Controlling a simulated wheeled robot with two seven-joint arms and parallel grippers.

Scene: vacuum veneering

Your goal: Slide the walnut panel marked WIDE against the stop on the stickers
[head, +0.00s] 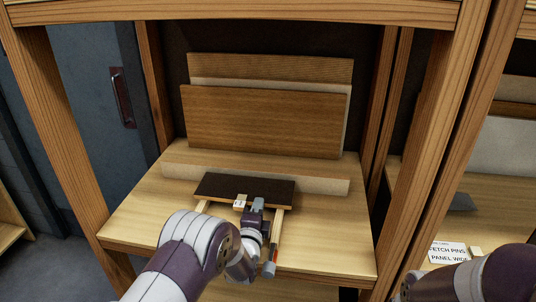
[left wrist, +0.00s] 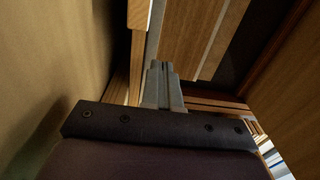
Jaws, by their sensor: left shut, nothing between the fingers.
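A dark brown panel (head: 225,186), apparently the walnut one, lies flat on two pale strips, the stickers (head: 278,228), on the shelf. A small pale tag (head: 240,201) shows at its front edge; its writing is too small to read. A long pale bar (head: 320,186), likely the stop, runs behind the panel. I cannot tell whether the panel touches it. My left gripper (head: 258,203) is at the panel's front edge, right of the tag; contact is unclear. Its fingers are together and empty in the left wrist view (left wrist: 162,82). My right gripper is out of view.
Several boards (head: 265,122) stand upright behind the bar. Wooden posts (head: 62,125) frame the bay on both sides.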

